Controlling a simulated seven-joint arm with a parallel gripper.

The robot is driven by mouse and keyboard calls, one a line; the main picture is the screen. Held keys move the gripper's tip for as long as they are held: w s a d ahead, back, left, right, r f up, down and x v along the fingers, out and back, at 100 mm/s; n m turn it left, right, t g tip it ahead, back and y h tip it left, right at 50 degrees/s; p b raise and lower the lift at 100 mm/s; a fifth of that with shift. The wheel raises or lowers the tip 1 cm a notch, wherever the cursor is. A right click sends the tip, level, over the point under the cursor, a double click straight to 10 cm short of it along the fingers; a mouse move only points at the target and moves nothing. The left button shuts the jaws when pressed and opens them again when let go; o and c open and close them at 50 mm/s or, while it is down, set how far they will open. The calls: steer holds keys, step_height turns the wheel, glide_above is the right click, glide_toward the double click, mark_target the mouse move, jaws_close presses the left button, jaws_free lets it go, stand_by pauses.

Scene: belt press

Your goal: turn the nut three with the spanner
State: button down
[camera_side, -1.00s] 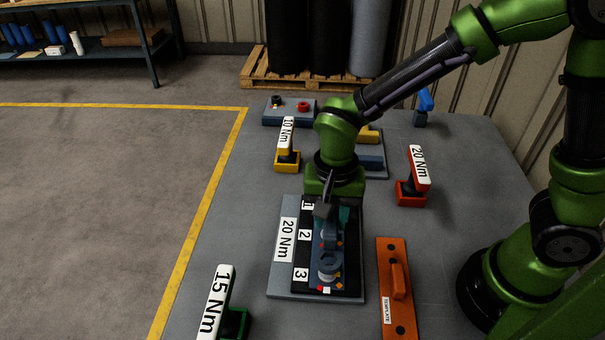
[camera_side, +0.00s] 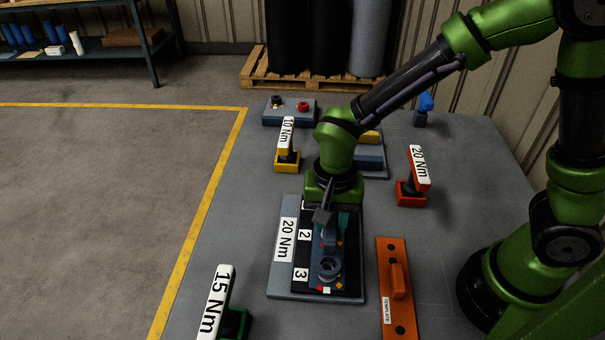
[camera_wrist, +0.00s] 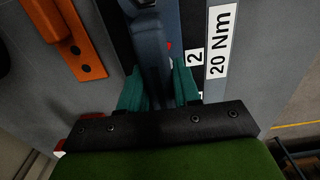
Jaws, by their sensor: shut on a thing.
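My gripper (camera_side: 335,222) is shut on the blue-grey spanner (camera_side: 329,244). In the wrist view its teal fingers (camera_wrist: 158,88) close on both sides of the spanner (camera_wrist: 153,48). The spanner's open ring head (camera_side: 330,268) is low at the station marked 3 (camera_side: 300,274). Nut three is hidden under or inside the head, and I cannot tell whether the head is fully seated around it. The dark work strip lies on a grey plate marked 20 Nm (camera_side: 283,250). The label 2 (camera_side: 304,235) is clear; label 1 is mostly hidden by my gripper.
An orange template (camera_side: 397,315) lies right of the plate. Labelled holders stand around: yellow 10 Nm (camera_side: 287,160), red 20 Nm (camera_side: 411,195) and green 15 Nm (camera_side: 236,322). A blue-grey block (camera_side: 290,117) is at the back. The table left of the plate is free.

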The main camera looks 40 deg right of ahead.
steer(key=shift+f, duration=0.75)
steer(key=shift+w+a+n, duration=0.15)
steer(key=shift+n, duration=0.15)
stand_by(0.4)
steer(key=shift+r, duration=0.1)
steer(key=shift+r, duration=3.2)
